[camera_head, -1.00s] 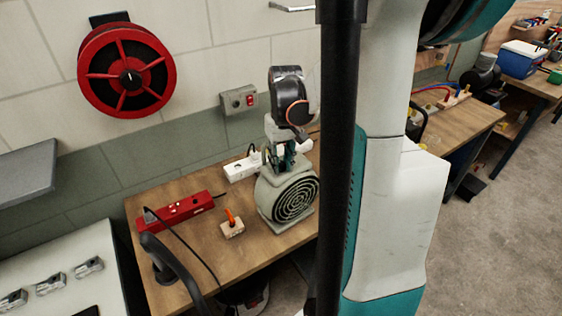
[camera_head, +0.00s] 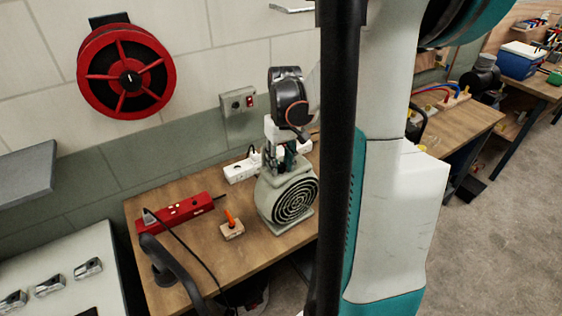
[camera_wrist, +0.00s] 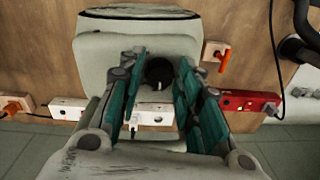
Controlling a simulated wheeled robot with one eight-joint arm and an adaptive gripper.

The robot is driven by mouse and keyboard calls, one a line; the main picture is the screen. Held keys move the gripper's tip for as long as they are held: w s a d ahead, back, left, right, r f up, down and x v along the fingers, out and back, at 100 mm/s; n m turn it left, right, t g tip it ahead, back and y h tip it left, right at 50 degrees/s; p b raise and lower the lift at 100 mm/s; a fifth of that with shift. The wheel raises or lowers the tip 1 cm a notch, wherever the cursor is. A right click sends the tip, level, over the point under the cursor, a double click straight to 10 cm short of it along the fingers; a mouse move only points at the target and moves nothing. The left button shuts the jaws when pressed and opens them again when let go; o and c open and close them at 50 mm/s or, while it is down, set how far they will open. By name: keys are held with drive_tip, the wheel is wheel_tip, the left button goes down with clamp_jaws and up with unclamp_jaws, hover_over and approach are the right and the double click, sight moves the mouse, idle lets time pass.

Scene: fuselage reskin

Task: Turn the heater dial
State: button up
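The heater (camera_head: 287,200) is a pale grey-green box with a round dark spiral grille, standing on the wooden bench. In the wrist view its top (camera_wrist: 95,62) lies below my gripper. The dial (camera_wrist: 159,72) is a round black knob on that top. My gripper (camera_wrist: 157,88) is open, with one teal finger on each side of the dial. I cannot tell whether the fingers touch it. In the head view my gripper (camera_head: 279,160) points down over the heater top, and the dial is hidden there.
A white power strip (camera_head: 242,169) lies behind the heater and a red one (camera_head: 180,208) lies to its left. A small block with an orange switch (camera_head: 232,229) sits left of the heater. A red reel (camera_head: 126,75) hangs on the wall.

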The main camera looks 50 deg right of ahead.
sight(283, 164)
drive_tip(key=shift+r, duration=0.1)
wheel_tip(283, 164, up, 12)
drive_tip(key=shift+d, duration=0.25)
drive_tip(key=shift+s, duration=0.1)
idle(0.6)
drive_tip(key=w+a+r+n+t+y+b, duration=0.1)
drive_tip(key=w+a+r+n+t+b, duration=0.15)
drive_tip(key=w+a, duration=0.8)
drive_tip(key=w+a+r+n+t+y+b, duration=0.15)
drive_tip(key=w+a+t, duration=0.4)
drive_tip(key=a, duration=0.75)
drive_tip(key=s+a+f+h+b, duration=0.1)
drive_tip(key=s+a+f+b, duration=0.1)
drive_tip(key=s+f, duration=0.6)
drive_tip(key=s+a+f+g+h+b, duration=0.1)
drive_tip(key=s+f+b, duration=0.4)
drive_tip(key=s, duration=1)
wheel_tip(283, 164, down, 3)
drive_tip(key=shift+a+f+h, duration=0.1)
drive_tip(key=shift+a+h, duration=0.35)
drive_tip(key=shift+a, duration=0.05)
